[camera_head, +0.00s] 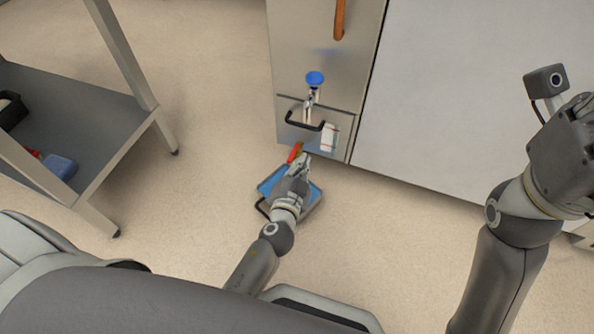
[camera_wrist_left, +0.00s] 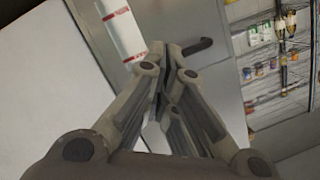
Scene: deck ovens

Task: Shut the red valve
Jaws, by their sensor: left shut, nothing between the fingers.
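The red valve handle (camera_head: 295,152) shows as a short red lever low in front of the steel cabinet front, just above a tray on the floor. My left gripper (camera_head: 304,161) is shut and empty right beside the red handle, on its right in the head view. I cannot tell whether they touch. In the left wrist view my shut fingers (camera_wrist_left: 168,55) point at the steel panel, and the red handle is not visible there. The hand of my right arm (camera_head: 565,150) is at the right edge; its fingers are not clear.
A blue round knob (camera_head: 315,78) and a black drawer handle (camera_head: 304,125) are on the cabinet front (camera_head: 290,60), with a white label (camera_head: 329,137). A blue tray (camera_head: 313,203) lies on the floor under my left arm. A grey shelf cart (camera_head: 100,120) stands left.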

